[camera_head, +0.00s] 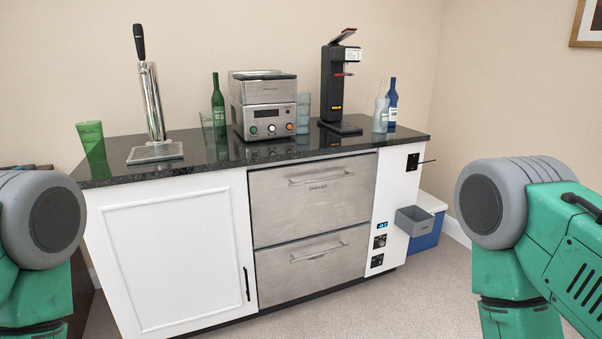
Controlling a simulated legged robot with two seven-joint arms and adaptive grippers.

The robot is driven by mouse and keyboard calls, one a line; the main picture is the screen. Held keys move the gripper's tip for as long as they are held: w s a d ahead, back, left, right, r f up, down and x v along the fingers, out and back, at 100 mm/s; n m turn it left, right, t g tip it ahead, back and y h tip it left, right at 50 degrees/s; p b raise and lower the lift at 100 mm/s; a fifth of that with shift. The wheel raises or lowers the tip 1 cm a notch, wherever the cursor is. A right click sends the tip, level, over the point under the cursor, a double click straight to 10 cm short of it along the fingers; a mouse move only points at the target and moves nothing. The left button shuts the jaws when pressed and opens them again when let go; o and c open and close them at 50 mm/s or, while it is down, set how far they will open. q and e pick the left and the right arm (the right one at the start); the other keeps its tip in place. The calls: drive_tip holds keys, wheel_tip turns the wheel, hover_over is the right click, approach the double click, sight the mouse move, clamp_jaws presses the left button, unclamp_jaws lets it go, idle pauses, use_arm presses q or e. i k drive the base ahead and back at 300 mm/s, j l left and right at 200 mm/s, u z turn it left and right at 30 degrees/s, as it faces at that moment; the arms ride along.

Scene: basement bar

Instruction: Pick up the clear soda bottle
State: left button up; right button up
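A clear, pale bottle (381,108) stands upright on the black countertop (215,160), near its right end. A dark blue bottle (392,104) stands close beside it on the right. I cannot read any label on the clear bottle. Parts of my two green and grey arms show at the left and right edges of the picture, well in front of the counter. Neither of my grippers is in view.
A black dispenser (334,82) stands left of the clear bottle. Further left are a steel machine (264,105), glasses, a green bottle (218,103) and a beer tap (152,100). A grey bin (414,220) juts from the cabinet's right side. Carpet in front is clear.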

sight(381, 115)
drive_tip(key=i+j+z, duration=0.1)
drive_tip(key=i+z, duration=0.2)
drive_tip(key=i, duration=0.15)
drive_tip(key=i+j+z, duration=0.6)
drive_tip(key=i, duration=0.2)
